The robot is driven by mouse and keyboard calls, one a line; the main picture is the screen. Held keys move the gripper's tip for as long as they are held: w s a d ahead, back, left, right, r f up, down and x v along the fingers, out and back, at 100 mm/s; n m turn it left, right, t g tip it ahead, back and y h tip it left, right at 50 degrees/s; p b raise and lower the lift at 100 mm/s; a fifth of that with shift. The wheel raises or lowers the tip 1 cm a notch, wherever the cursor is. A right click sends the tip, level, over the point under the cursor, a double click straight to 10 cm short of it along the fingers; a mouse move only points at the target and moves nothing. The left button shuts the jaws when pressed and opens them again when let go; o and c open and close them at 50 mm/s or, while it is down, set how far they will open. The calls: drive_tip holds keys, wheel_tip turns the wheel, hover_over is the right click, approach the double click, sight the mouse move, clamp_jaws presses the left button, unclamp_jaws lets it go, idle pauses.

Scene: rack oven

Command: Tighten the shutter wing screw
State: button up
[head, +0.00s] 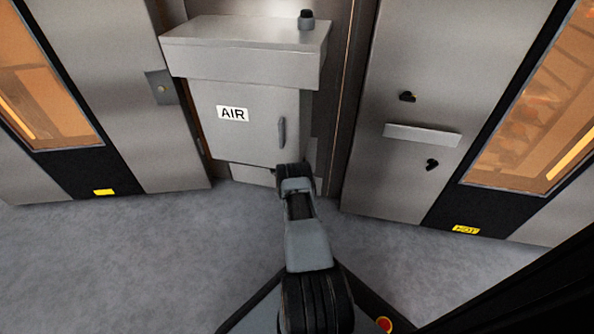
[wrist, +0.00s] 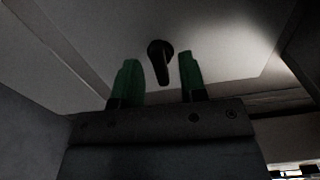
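In the wrist view a black screw with a round head and a single downward wing (wrist: 160,62) sits on a pale flat panel (wrist: 215,35). My gripper (wrist: 158,75) is open, its two green fingertips either side of the wing, with a gap on both sides. I see no contact, and depth is hard to judge. In the head view my arm reaches to the lower right of the AIR cabinet (head: 255,120); the fingertips and this screw are hidden there.
The cabinet has a vertical handle (head: 282,134) and a black knob (head: 306,19) on its top. On the right steel front are two black wing-like fasteners (head: 407,96) (head: 432,164), with a pale plate (head: 422,135) between them. The grey floor (head: 120,250) is clear at left.

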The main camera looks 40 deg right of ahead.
drive_tip(key=p+v, duration=0.5)
drive_tip(key=v, duration=0.8)
drive_tip(key=shift+a+p, duration=0.25)
drive_tip(key=shift+p, duration=0.1)
drive_tip(key=shift+s, duration=0.15)
